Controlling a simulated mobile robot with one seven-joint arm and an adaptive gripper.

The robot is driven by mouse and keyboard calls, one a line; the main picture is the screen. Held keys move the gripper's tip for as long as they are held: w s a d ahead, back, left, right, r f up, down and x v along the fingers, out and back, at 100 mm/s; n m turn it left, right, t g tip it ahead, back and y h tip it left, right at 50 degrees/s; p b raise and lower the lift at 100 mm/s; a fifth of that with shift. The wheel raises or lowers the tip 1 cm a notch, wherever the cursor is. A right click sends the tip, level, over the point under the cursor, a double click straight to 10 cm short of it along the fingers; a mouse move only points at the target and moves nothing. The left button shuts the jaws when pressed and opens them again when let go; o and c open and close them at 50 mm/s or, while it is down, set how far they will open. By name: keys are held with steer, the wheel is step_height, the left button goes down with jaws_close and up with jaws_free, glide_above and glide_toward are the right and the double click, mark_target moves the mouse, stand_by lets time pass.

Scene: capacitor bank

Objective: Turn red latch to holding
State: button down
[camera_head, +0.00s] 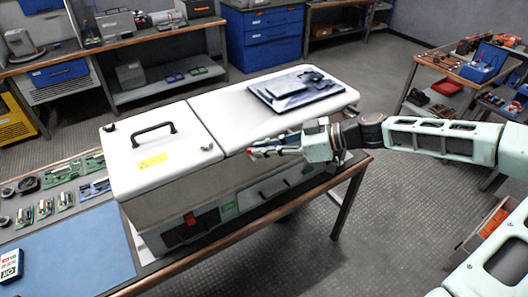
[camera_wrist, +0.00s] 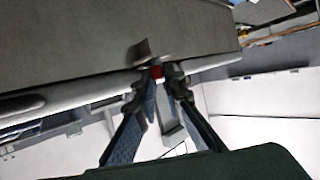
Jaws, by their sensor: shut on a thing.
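The capacitor bank (camera_head: 165,190) is a long box with white lids, standing on a bench. My gripper (camera_head: 256,152) is at the upper front edge of its right-hand part, reaching in from the right. In the wrist view my gripper (camera_wrist: 158,78) has its fingertips closed on the red latch (camera_wrist: 156,72), a small red piece beside a dark grey bracket. The fingers hide most of the latch, so its angle cannot be told. In the head view only specks of red show around the fingertips.
The left lid carries a black handle (camera_head: 153,131) and a yellow label (camera_head: 153,161). Dark flat parts (camera_head: 297,88) lie on the right lid. A small red piece (camera_head: 190,218) sits on the lower front. Floor is clear in front of the bench's right end.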

steer(key=m+t+h+b, duration=0.1)
steer(key=m+t+b, duration=0.1)
steer(key=s+m+t+h+b, duration=0.1)
steer(key=m+t+h+b, duration=0.1)
steer(key=m+t, duration=0.1)
steer(key=m+t+h+b, duration=0.1)
steer(key=m+t+b, duration=0.1)
steer(key=shift+s+a+f+m+t, duration=0.15)
steer(key=shift+a+f+m+t, duration=0.1)
steer(key=shift+a+m+t, duration=0.15)
steer(key=shift+h+b, duration=0.3)
steer(key=shift+b, duration=0.2)
steer(key=shift+r+m+t+h+b, duration=0.25)
steer(key=shift+m+t+h+b, duration=0.25)
steer(key=shift+b, duration=0.35)
steer(key=c, duration=2.3)
jaws_free()
steer(key=shift+r, duration=0.1)
step_height(320, 180, up, 10)
